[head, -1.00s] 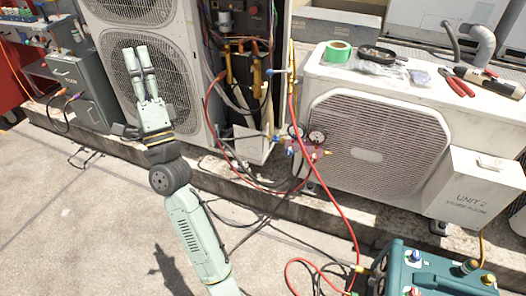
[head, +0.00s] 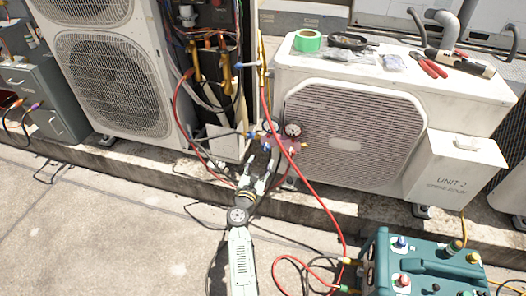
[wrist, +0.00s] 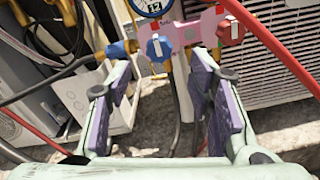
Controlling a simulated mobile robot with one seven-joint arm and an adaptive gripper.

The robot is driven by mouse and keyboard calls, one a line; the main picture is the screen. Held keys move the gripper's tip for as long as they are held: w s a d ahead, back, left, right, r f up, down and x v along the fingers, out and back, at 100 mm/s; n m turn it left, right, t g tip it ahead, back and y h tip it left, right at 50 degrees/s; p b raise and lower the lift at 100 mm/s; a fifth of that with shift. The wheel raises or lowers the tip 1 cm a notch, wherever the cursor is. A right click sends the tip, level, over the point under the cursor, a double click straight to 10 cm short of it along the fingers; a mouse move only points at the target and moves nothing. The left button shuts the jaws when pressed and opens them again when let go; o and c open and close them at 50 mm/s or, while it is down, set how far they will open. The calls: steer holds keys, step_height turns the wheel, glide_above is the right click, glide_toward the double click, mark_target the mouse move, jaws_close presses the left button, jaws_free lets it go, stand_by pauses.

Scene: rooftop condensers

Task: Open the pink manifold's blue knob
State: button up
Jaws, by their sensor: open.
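The pink manifold (wrist: 188,34) hangs in front of the low condenser unit, with round gauges on top; it also shows in the head view (head: 284,143). Its blue knob (wrist: 158,46) faces the wrist camera at the manifold's left part. A red knob (wrist: 231,30) sits to its right. My gripper (wrist: 158,88) is open and empty, its purple-padded fingers spread below the manifold. The blue knob lies ahead of the gap between the fingers, apart from them. In the head view my gripper (head: 259,178) is just below and left of the manifold.
A red hose (head: 311,190) runs down past the manifold's right side to a teal machine (head: 420,268). Dark hoses cross at the left. The low condenser (head: 360,140) stands close behind, the tall condenser (head: 115,90) to the left. The concrete floor at front left is clear.

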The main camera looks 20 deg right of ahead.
mark_target(265, 149)
steer(key=b+x, duration=0.1)
steer(key=x, duration=0.6)
steer(key=shift+w+d, duration=0.1)
steer(key=shift+w, duration=0.1)
steer(key=shift+c, duration=0.2)
jaws_close()
